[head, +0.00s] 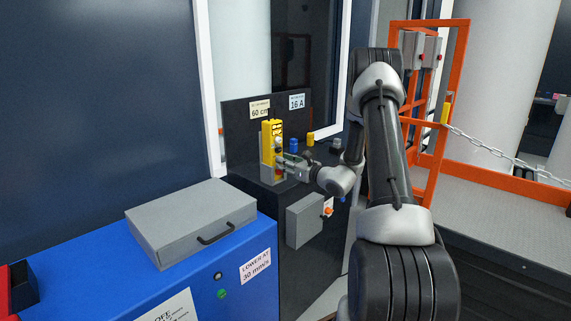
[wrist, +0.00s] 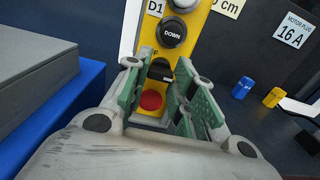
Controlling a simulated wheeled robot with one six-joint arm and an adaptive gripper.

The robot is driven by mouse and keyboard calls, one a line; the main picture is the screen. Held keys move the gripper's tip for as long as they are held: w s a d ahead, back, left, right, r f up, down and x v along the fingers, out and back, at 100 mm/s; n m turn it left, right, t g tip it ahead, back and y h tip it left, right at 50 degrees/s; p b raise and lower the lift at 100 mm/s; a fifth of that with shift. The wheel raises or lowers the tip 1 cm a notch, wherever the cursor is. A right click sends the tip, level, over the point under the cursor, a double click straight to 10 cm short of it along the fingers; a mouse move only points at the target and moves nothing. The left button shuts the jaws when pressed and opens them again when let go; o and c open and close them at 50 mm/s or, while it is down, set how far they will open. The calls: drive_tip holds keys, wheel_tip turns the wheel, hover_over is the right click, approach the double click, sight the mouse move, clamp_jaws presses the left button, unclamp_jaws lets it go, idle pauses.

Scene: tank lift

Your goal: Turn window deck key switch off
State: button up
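The yellow control box (head: 266,133) stands upright on the dark deck below the window. In the wrist view its face (wrist: 196,22) carries a round black DOWN button (wrist: 172,34), a dark key switch (wrist: 160,71) below it, and a red button (wrist: 151,101) lower down. Part of a label ending in "F" shows beside the switch. My gripper (wrist: 162,62) is open, with its green-padded fingers on either side of the switch and a gap between them. Whether either fingertip touches the switch, I cannot tell. In the head view my gripper (head: 283,166) is at the box's front.
Blue (wrist: 243,89) and yellow (wrist: 274,97) plugs stand right of the box, near a "16 A" sign (wrist: 294,31). A grey case (head: 190,225) lies on the blue cabinet (head: 100,270) at left. A grey box (head: 305,220) is on the dark cabinet's front.

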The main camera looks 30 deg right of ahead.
drive_tip(key=shift+n, duration=0.8)
drive_tip(key=o, duration=1)
drive_tip(key=shift+o, duration=0.2)
drive_tip(key=v, duration=1.2)
